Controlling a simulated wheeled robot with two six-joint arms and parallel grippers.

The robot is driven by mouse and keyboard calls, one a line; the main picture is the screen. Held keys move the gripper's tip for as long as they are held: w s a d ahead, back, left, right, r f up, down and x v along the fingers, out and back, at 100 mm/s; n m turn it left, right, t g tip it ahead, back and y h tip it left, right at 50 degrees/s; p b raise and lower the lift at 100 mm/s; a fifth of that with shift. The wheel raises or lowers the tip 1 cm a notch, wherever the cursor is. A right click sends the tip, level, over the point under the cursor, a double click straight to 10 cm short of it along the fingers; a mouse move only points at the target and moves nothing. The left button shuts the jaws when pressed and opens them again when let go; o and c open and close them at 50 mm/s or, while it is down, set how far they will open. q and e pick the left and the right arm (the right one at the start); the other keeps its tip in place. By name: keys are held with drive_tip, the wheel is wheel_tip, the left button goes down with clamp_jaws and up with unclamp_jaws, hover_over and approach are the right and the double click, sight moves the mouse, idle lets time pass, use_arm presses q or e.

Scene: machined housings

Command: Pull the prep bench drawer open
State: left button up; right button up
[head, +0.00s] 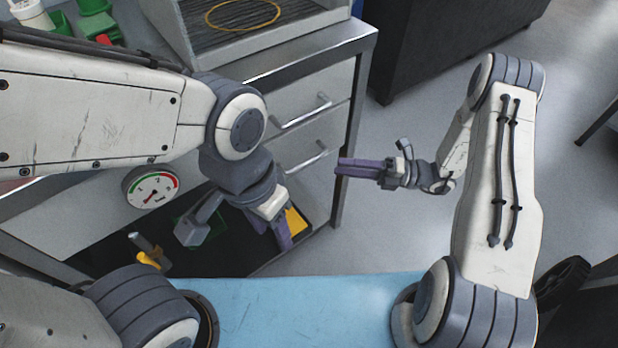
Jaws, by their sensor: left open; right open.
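The prep bench (366,40) has a metal top and two pale grey drawers, one above the other. The upper drawer (283,95) has a bar handle (303,112), and the lower drawer (327,135) has a similar handle (310,159). Both fronts look flush with the bench. My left gripper (286,240) is open and empty, pointing down in front of the bench, below the handles. My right gripper (342,167) is open and empty, pointing left, just right of the lower handle and apart from it. My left arm hides the left part of the drawers.
A tray with a yellow ring (243,13) stands on the bench. A gauge (152,188) sits at the left. A low dark shelf (225,262) holds a yellow-handled tool (150,254) and a yellow item (295,221).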

sight(309, 160)
drive_tip(key=shift+m+t, duration=0.7)
drive_tip(key=shift+m, duration=0.1)
drive_tip(key=x, duration=0.3)
drive_tip(key=f+x, duration=0.1)
drive_tip(key=x, duration=0.2)
drive_tip(key=b+x, duration=0.1)
drive_tip(key=x, duration=0.2)
drive_tip(key=shift+w+a+f, duration=0.1)
drive_tip(key=shift+w+f, duration=0.05)
drive_tip(key=shift+w, duration=0.25)
clamp_jaws()
idle(0.3)
